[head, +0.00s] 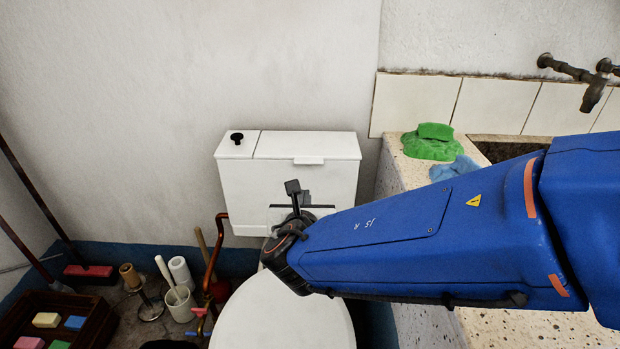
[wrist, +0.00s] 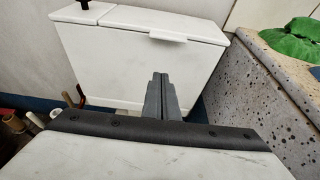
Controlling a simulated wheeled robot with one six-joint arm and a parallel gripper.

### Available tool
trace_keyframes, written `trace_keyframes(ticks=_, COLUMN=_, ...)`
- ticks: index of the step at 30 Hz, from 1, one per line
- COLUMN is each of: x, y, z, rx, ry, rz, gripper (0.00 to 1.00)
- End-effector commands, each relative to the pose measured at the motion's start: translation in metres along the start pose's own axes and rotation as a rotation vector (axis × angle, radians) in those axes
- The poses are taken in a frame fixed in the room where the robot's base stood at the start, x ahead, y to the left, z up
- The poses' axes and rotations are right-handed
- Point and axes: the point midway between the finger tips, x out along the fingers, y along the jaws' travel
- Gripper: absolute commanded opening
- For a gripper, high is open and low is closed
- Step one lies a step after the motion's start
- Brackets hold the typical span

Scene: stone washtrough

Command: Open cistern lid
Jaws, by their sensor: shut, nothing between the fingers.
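The white cistern (head: 238,190) stands against the wall behind the toilet. Its lid (head: 306,145) lies flat and closed on top, with a small lip (head: 309,161) at the front edge. A black knob (head: 237,137) sits on the separate left section of the top. In the wrist view the lid (wrist: 140,18) and its lip (wrist: 167,37) show above my gripper. My gripper (head: 292,187) is shut and empty, in front of the cistern and below the lip in the picture. It also shows in the wrist view (wrist: 160,78), with its fingers together and apart from the lid.
A speckled stone trough (head: 412,178) with a green cloth (head: 431,142) and a blue cloth (head: 455,169) stands at the right. The white toilet seat cover (head: 285,315) is below my arm. A red pipe (head: 213,255), brushes and a crate (head: 92,316) fill the left floor.

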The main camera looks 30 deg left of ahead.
Motion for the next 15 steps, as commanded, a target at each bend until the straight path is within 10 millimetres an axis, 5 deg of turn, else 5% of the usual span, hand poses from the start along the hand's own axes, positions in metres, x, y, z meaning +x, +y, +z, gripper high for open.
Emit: trace_keyframes(ticks=15, x=0.077, y=-0.002, z=0.000, rx=0.002, ry=0.001, rz=-0.004, gripper=0.00)
